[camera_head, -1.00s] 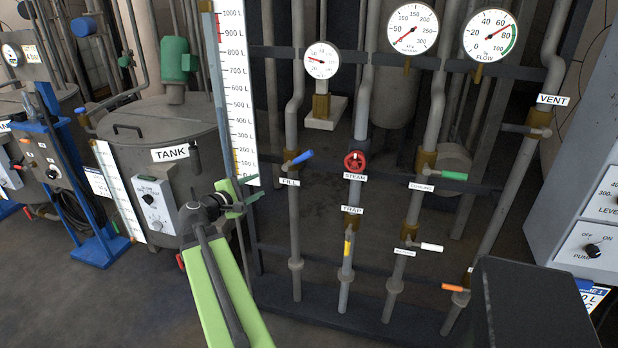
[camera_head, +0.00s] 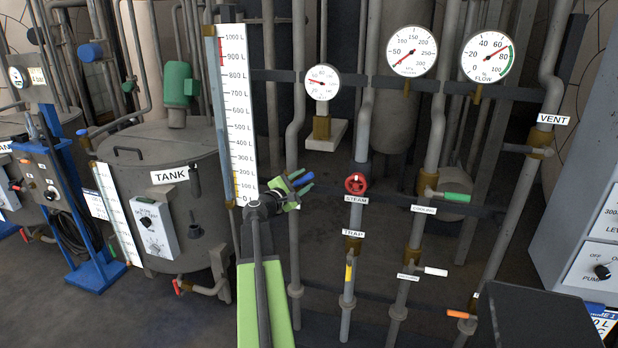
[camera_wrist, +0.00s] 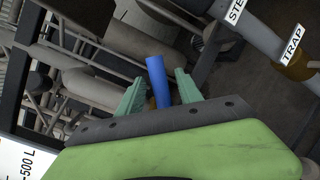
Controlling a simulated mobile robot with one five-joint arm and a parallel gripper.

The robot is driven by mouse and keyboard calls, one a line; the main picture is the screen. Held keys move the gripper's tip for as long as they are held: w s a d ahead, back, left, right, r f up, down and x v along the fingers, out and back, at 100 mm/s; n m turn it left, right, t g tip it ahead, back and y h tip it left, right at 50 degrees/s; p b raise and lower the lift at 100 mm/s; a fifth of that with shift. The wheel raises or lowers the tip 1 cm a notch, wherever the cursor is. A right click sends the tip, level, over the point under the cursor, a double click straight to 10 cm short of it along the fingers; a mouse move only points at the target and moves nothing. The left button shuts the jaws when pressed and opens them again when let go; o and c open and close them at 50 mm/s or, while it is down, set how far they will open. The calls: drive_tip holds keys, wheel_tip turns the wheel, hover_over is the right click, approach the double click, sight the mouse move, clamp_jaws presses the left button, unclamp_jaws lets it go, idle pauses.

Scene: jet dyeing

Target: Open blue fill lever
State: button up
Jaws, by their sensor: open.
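The blue fill lever (camera_head: 304,180) sticks out to the right from its vertical pipe, left of the red steam wheel. In the wrist view the blue lever (camera_wrist: 157,80) stands between the two green fingers of my gripper (camera_wrist: 158,92). In the head view my gripper (camera_head: 296,187) is at the lever and hides the valve body and the FILL label. My gripper is open. I cannot tell whether either finger touches the lever.
The red steam wheel (camera_head: 355,184) is just to the right. The green cooling lever (camera_head: 457,197) and a white lever (camera_head: 436,271) are further right. The level scale (camera_head: 238,115) stands close on the left. The grey tank (camera_head: 150,155) is behind it.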

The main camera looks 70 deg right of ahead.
drive_tip(key=x, duration=0.3)
drive_tip(key=shift+s+d, duration=0.1)
drive_tip(key=shift+d, duration=0.2)
clamp_jaws()
idle(1.1)
